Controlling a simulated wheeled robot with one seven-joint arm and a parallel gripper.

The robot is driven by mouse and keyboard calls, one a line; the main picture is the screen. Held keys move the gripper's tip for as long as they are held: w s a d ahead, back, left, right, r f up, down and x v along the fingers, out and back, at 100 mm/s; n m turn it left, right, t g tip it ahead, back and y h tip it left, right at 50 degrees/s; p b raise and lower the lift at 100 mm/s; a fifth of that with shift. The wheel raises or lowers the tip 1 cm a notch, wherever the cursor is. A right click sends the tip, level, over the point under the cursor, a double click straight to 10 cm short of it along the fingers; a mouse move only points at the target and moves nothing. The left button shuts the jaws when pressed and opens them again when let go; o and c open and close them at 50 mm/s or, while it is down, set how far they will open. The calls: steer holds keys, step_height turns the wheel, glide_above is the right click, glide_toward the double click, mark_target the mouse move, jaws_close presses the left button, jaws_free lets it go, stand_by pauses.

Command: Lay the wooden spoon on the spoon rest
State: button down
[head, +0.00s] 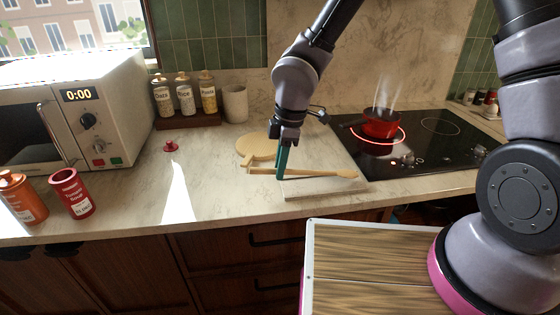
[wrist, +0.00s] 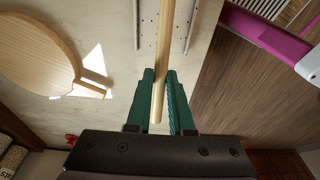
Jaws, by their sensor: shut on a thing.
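The wooden spoon (head: 320,173) lies roughly level across the head view, its broad end to the right. My gripper (head: 281,177) has teal fingers pointing down and is shut on the handle near its left end. In the wrist view the spoon's handle (wrist: 165,40) runs between the fingertips (wrist: 160,76); its broad end is out of that view. A pale flat slab, seemingly the spoon rest (head: 325,188), lies under the spoon. A pale strip with small holes shows beneath the handle in the wrist view (wrist: 149,30). I cannot tell whether spoon and slab touch.
A round wooden board (head: 254,146) with a handle lies just behind and left. The black cooktop (head: 430,150) is at right, with a steaming red pot (head: 381,124) on a glowing ring. A microwave (head: 85,110), jars and red cans stand left. The counter's front edge is close.

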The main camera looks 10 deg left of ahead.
steer(key=c, duration=0.7)
jaws_free()
steer(key=shift+r, duration=0.15)
steer(key=r, duration=0.3)
steer(key=d+r, duration=0.1)
steer(key=r, duration=0.6)
steer(key=shift+w+d+r, duration=0.2)
steer(key=shift+w+d, duration=0.05)
steer(key=shift+d, duration=0.1)
